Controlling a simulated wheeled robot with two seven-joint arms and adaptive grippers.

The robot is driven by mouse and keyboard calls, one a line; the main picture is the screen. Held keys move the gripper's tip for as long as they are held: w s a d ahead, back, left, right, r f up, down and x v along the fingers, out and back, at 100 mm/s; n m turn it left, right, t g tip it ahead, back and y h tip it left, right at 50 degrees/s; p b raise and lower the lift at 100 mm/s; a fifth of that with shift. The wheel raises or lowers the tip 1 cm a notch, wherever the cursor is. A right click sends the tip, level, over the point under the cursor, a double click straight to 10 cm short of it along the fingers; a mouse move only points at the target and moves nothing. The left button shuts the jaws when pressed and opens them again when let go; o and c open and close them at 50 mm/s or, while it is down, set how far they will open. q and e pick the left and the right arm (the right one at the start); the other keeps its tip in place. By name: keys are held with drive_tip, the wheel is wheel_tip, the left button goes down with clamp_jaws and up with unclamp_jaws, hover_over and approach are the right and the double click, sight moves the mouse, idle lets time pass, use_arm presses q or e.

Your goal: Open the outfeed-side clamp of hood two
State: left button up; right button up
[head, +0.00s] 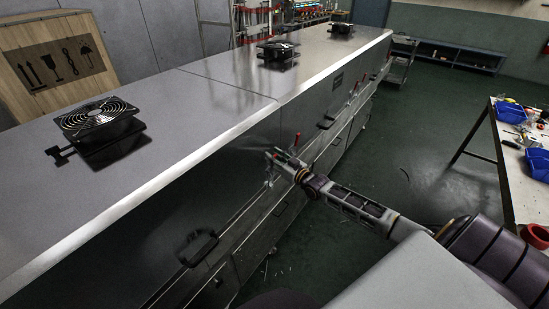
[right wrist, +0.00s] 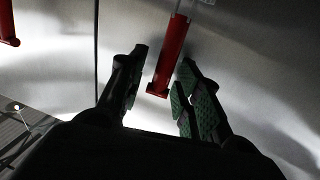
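A clamp with a red handle (right wrist: 172,55) lies between the two green-padded fingers of my right gripper (right wrist: 163,82) in the right wrist view. The gripper is open, with gaps visible between the handle and both fingers. In the head view, my right gripper (head: 276,160) is at the front side of the long metal dryer (head: 230,170), just below a seam between hoods. A second red handle (right wrist: 8,24) shows at the left edge of the wrist view, across a dark vertical seam. The frames do not label which hood each clamp belongs to. My left gripper is not in view.
Fans stand on the hood tops, the nearest (head: 100,118) at left. A dark pull handle (head: 199,248) sticks out from the near hood. More red clamp handles (head: 355,88) are farther along. A workbench (head: 512,165) with blue bins stands right; green floor lies between.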

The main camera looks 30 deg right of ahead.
drive_tip(key=shift+c, duration=0.3)
clamp_jaws()
drive_tip(key=shift+f, duration=0.1)
idle(0.4)
